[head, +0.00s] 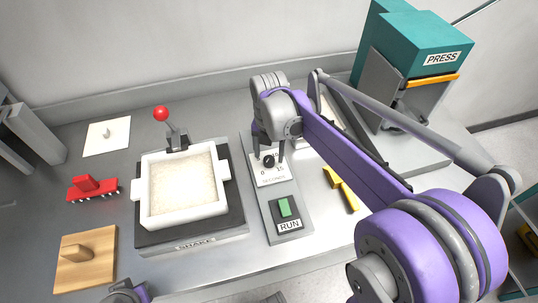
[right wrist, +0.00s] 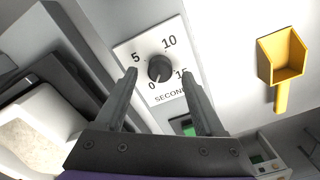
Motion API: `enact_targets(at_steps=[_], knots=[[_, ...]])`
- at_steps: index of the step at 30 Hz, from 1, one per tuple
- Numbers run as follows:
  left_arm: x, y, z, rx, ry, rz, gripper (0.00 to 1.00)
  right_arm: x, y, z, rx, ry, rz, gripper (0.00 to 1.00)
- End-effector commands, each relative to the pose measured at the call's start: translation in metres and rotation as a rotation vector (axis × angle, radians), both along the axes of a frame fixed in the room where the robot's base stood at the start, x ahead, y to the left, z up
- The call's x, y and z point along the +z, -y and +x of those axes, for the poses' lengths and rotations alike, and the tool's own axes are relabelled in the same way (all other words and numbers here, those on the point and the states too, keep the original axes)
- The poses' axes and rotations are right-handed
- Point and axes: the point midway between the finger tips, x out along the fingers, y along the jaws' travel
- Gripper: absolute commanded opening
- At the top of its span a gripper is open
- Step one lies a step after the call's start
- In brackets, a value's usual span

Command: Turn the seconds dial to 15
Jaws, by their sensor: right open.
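The seconds dial is a dark round knob (right wrist: 159,68) on a white plate (right wrist: 134,47) marked 0, 5, 10 and 15. It also shows in the head view (head: 269,160), on a grey control panel. My right gripper (right wrist: 158,88) is open above the panel, with one finger on each side of the knob in the wrist view. The fingers appear apart from the knob. The right finger covers part of the 15 and of the SECONDS label. Only a piece of my left arm shows at the bottom edge of the head view.
A green RUN button (head: 284,206) sits on the same panel below the dial. A white-framed tray (head: 146,190) on the SHAKE machine stands left, with a red-knobbed lever (head: 161,114) behind. A yellow scoop (right wrist: 285,56) lies right. The teal PRESS (head: 425,45) stands at back right.

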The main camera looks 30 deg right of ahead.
Motion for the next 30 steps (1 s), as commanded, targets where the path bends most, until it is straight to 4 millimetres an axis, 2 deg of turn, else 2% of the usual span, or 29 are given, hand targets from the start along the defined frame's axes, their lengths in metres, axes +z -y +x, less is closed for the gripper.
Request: enact_targets(at_steps=[4,13,14,25,30], knots=[[-0.0012,0.0,-0.0003,0.0,-0.001,0.0,0.0,-0.0114,-0.0001,0.0002,0.0,0.0,0.0,0.71],[-0.0011,0.0,-0.0002,0.0,-0.001,0.0,0.0,-0.0135,-0.0001,0.0001,0.0,0.0,0.0,0.71],[-0.0011,0.0,-0.0002,0.0,-0.001,0.0,0.0,-0.0134,-0.0001,0.0001,0.0,0.0,0.0,0.67],[-0.0011,0.0,-0.0002,0.0,-0.001,0.0,0.0,-0.0132,0.0,0.0,0.0,0.0,0.0,0.01],[-0.0011,0.0,-0.0002,0.0,0.0,0.0,0.0,-0.0132,0.0,0.0,-0.002,0.0,0.0,0.0]])
